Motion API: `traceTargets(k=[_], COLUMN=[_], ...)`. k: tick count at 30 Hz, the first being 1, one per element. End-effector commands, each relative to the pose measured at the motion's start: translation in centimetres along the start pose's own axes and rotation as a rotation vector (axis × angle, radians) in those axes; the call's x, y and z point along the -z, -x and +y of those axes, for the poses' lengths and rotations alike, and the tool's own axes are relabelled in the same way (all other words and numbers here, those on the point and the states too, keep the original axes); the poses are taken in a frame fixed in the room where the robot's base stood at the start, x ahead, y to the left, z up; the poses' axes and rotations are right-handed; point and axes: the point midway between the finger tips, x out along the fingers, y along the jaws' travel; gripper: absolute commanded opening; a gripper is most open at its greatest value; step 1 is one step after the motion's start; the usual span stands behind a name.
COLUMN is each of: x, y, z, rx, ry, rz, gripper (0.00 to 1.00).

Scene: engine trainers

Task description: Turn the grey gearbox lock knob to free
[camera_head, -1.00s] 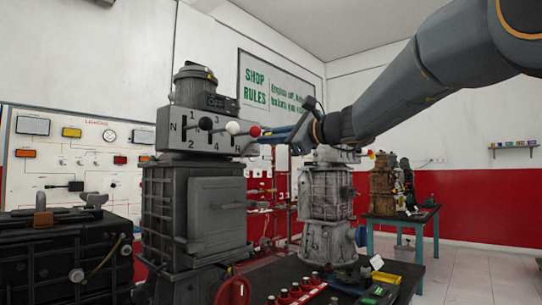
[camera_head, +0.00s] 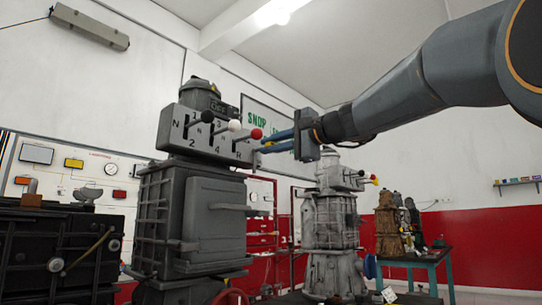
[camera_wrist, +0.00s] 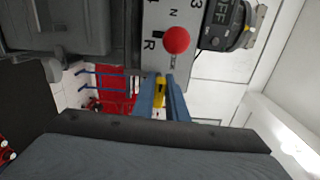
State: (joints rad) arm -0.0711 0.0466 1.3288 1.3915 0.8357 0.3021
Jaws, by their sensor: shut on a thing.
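The grey gearbox (camera_head: 200,215) stands left of centre in the head view, with a grey selector plate (camera_head: 190,128) marked N, 2, 4 and R on top. My gripper (camera_head: 266,143) reaches in from the right, its blue fingers at the plate's right end. In the wrist view my gripper (camera_wrist: 162,90) is closed around a small yellow piece (camera_wrist: 160,88), which appears to be part of the lock knob. The fingers hide most of the knob, and I cannot read any lock or free marking.
A red ball lever (camera_head: 256,134) sits close to the fingers; it also shows in the wrist view (camera_wrist: 177,39). White (camera_head: 234,125) and black (camera_head: 207,116) ball levers stand left of it. A lighter gearbox (camera_head: 330,220) stands behind. Open floor lies at the right.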

Motion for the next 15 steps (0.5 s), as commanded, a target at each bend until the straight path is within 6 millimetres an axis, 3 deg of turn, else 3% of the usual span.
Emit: traceTargets(k=[15], x=[0.03], y=[-0.01], z=[0.13], rx=[-0.002], ry=[0.055], rz=[0.000], gripper=[0.00])
